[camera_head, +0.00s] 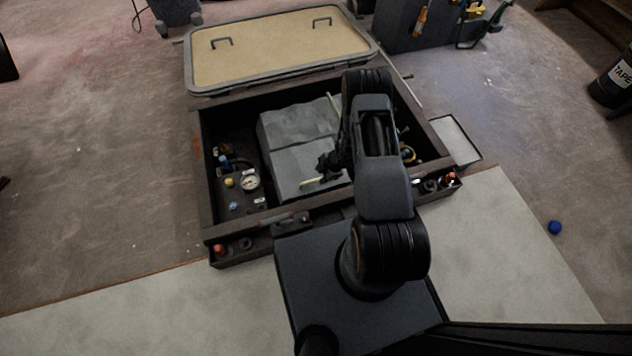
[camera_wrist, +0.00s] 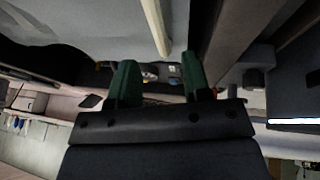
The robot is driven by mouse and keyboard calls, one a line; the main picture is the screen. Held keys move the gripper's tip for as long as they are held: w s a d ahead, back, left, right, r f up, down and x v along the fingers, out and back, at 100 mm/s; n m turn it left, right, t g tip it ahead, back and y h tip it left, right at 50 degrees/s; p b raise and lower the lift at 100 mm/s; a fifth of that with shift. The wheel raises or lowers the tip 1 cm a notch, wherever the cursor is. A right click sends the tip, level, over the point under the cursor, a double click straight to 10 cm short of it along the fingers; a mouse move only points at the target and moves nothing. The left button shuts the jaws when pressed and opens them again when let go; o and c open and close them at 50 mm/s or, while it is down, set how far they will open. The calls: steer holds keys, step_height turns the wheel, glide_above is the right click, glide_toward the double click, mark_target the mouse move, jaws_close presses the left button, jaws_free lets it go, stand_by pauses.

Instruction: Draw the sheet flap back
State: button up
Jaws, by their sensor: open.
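A grey sheet (camera_head: 290,125) lies over the middle of an open dark hatch box, with a fold line across it. A pale rod (camera_head: 313,183) lies along its near edge. A pale rod also shows in the wrist view (camera_wrist: 157,26), along the grey sheet (camera_wrist: 85,22). My gripper (camera_head: 326,170) is over the sheet's near right part, close to the rod. In the wrist view my gripper (camera_wrist: 160,78) has its two green fingers apart with nothing between them. The rod is beyond the fingertips. My arm hides the sheet's right side in the head view.
The box rim (camera_head: 205,190) stands around the sheet. A gauge (camera_head: 250,183) and small fittings are in the box's left part. A framed lid panel (camera_head: 280,48) lies behind. A blue ball (camera_head: 555,227) is on the floor at right.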

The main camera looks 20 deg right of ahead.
mark_target(315, 180)
steer(key=shift+b+x, duration=0.95)
steer(key=shift+x, duration=1.95)
jaws_close()
